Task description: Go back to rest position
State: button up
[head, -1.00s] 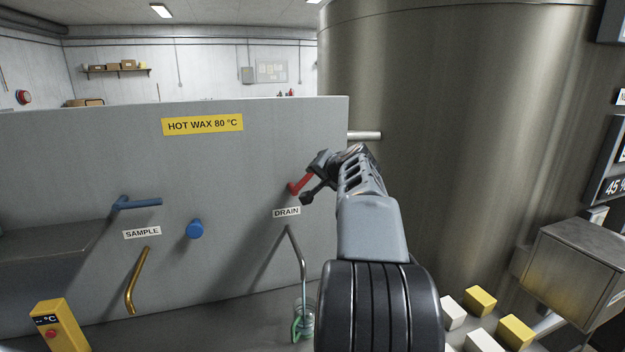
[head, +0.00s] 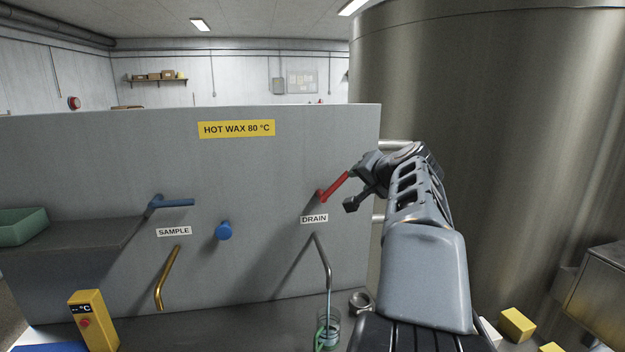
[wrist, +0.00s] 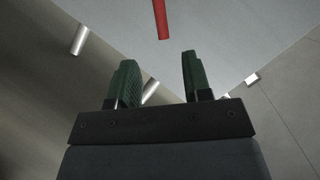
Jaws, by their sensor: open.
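My gripper (head: 353,190) is open and empty, in front of the grey panel and just right of the red drain handle (head: 332,187). In the wrist view my two green-padded fingers (wrist: 157,70) are spread apart. The red handle (wrist: 160,18) shows beyond the fingertips there, with nothing between the fingers but a distant pipe behind them. The handle slants up to the right above the DRAIN label (head: 314,219). Its outer end lies close to my gripper in the head view; I cannot tell whether they touch.
The grey panel (head: 100,160) carries a blue sample handle (head: 172,202) and a blue knob (head: 223,231). A glass jar (head: 328,326) stands under the drain spout (head: 322,262). A large steel tank (head: 500,130) rises behind my arm. A yellow temperature box (head: 93,320) stands at lower left.

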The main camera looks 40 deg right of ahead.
jog(key=shift+f, duration=0.1)
jog(key=s+a+f+n+g+y, duration=0.1)
jog(key=s+a+f+g, duration=0.15)
jog(key=a+f, duration=0.45)
jog(key=s+a+f+n+g+y, duration=0.1)
jog(key=a+f+n+g, duration=0.2)
jog(key=f, duration=0.7)
jog(key=s+a+f+n+g, duration=0.2)
jog(key=s+a+f+n, duration=0.1)
jog(key=a, duration=0.7)
jog(key=s+a+f+n+g+y, duration=0.1)
jog(key=s+a+f+n, duration=0.3)
jog(key=a, duration=0.7)
notch_tip(320, 180, down, 4)
jog(key=shift+s+a+r+n+g, duration=0.25)
jog(key=shift+n+g, duration=0.2)
jog(key=shift+n, duration=0.55)
